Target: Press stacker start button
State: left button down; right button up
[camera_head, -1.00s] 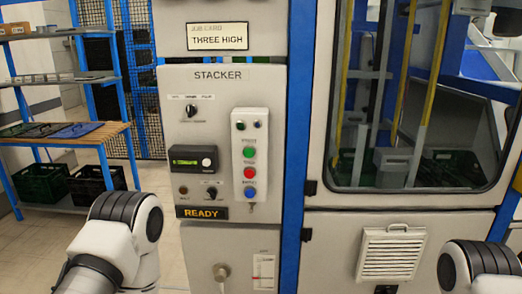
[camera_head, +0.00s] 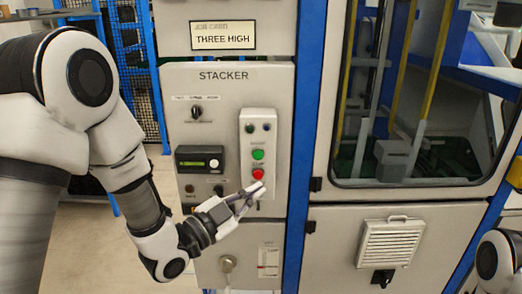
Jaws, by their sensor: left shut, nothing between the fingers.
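The stacker panel (camera_head: 225,90) is a pale grey cabinet front labelled STACKER. On its right side is a white button box (camera_head: 245,140) with a green button (camera_head: 257,154) and a red button (camera_head: 258,174). The blue button below the red one is hidden behind my left gripper (camera_head: 257,190). That gripper is shut and empty, its fingertips over the lower part of the box just below the red button. I cannot tell whether they touch it. My right gripper is out of view; only part of that arm shows at the lower right edge.
A job card (camera_head: 222,36) reads THREE HIGH. A small display (camera_head: 200,159) and knobs sit left of the button box. A keyed switch (camera_head: 227,263) is below. Right of a blue post (camera_head: 310,150) is a windowed door with a vent (camera_head: 390,244).

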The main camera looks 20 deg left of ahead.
aim_at(258, 155)
pick_arm(q)
jog(key=shift+d+r, duration=0.15)
jog(key=shift+r, duration=0.75)
jog(key=shift+w, duration=0.15)
jog(key=shift+w+a+p, duration=0.3)
jog(key=shift+w+a, duration=0.15)
jog(key=shift+w, duration=0.9)
jog(key=shift+w+a+p, duration=0.35)
jog(key=shift+w+a, duration=0.05)
jog(key=shift+w, duration=1)
jog(key=shift+w+a+p, duration=0.3)
jog(key=shift+w+a, duration=0.15)
jog(key=shift+w, duration=0.9)
